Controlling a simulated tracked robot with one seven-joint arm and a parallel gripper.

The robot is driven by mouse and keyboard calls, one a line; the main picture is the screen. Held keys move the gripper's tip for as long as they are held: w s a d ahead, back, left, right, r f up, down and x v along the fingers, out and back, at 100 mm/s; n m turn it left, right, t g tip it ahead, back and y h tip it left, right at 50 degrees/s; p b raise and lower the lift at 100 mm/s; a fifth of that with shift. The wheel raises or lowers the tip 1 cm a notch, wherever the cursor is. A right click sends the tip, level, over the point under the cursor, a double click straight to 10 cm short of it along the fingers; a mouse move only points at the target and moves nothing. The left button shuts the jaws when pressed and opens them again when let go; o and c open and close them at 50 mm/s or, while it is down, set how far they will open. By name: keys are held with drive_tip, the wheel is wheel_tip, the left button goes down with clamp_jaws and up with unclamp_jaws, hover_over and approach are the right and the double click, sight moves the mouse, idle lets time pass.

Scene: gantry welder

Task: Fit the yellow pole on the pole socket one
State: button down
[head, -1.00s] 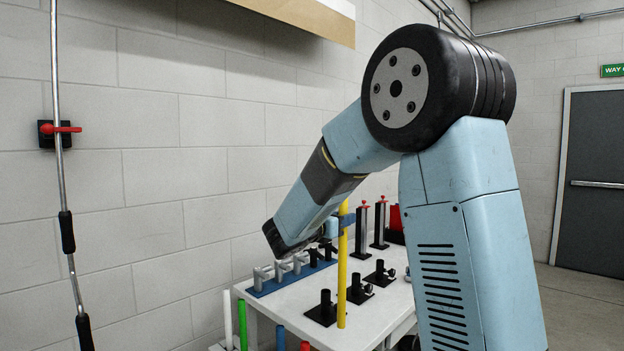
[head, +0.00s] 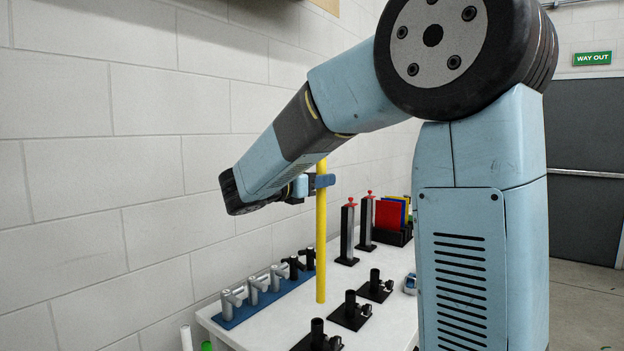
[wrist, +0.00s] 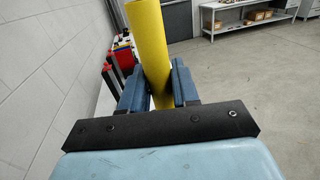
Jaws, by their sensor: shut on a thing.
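My gripper (head: 322,181) is shut on the yellow pole (head: 321,245) near its upper part. The pole hangs upright over the white table. In the head view its lower end shows left of three black pole sockets (head: 350,312), (head: 375,287), (head: 317,337), apart from them. I cannot tell which one is socket one, or how high the pole's end is above the table. In the wrist view the yellow pole (wrist: 150,45) stands between the blue fingers (wrist: 158,88); the sockets do not show there.
A blue rack (head: 232,319) with grey and black clamp-like pieces lies along the table's wall side. Two tall posts with red tops (head: 348,232) and a holder with coloured plates (head: 391,215) stand behind. A block wall (head: 100,170) is close on the left.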

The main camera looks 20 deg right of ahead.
sight(317, 235)
drive_tip(key=shift+a+f, duration=0.2)
drive_tip(key=shift+f, duration=1)
drive_tip(key=shift+a+f, duration=0.15)
drive_tip(key=shift+f, duration=1)
drive_tip(key=shift+s+a, duration=0.15)
drive_tip(key=shift+a, duration=0.05)
drive_tip(key=shift+f, duration=0.2)
drive_tip(key=shift+f, duration=4.4)
drive_tip(key=c, duration=0.8)
unclamp_jaws()
drive_tip(key=shift+o, duration=0.2)
